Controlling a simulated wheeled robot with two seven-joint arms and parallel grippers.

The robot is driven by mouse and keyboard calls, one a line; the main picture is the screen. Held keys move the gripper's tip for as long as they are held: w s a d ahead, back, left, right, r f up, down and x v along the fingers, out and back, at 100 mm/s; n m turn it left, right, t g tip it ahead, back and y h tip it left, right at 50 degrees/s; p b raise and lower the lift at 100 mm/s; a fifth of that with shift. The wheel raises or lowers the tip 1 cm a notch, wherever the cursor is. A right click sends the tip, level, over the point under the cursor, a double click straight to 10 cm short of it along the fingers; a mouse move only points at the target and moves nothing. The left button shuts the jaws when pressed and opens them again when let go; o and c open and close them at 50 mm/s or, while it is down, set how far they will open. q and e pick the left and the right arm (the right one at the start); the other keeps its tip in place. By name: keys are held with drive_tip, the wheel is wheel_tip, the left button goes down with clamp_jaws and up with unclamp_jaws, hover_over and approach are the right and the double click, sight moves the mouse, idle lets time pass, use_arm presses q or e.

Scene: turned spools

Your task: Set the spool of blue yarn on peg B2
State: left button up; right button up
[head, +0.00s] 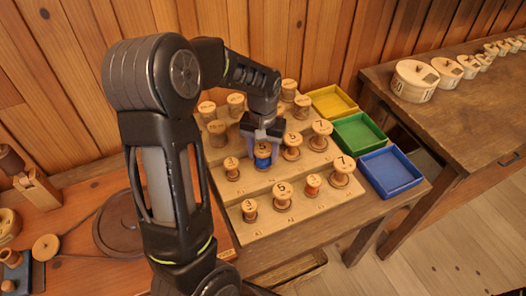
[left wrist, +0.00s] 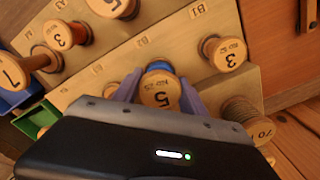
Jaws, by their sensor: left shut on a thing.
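The spool of blue yarn (head: 263,158) is in the middle row of the stepped wooden peg board (head: 226,206). In the left wrist view its blue winding (left wrist: 160,67) shows behind a pale wooden end marked 5. My left gripper (head: 264,146) is shut on this spool from above, one finger on each side; the fingers also show in the left wrist view (left wrist: 162,92). The spool is beside the B2 label (left wrist: 140,42), between a spool marked 3 (head: 231,168) and another marked 5 (head: 292,147). The peg under it is hidden, so I cannot tell if it is fully seated. My right gripper is not in view.
Several spools stand close around in the front and back rows, including one with orange-red thread (head: 313,183). Yellow (head: 333,101), green (head: 359,134) and blue (head: 390,172) trays lie right of the board. Round wooden boxes (head: 415,80) line another table.

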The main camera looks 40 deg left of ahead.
sight(263, 149)
use_arm(q)
drive_tip(key=o, duration=1.1)
drive_tip(key=shift+c, duration=0.2)
drive_tip(key=shift+r+p, duration=0.6)
drive_tip(key=shift+r, duration=0.05)
drive_tip(key=shift+r+p, duration=3.6)
drive_tip(key=shift+r, duration=1.25)
drive_tip(key=shift+f, duration=0.1)
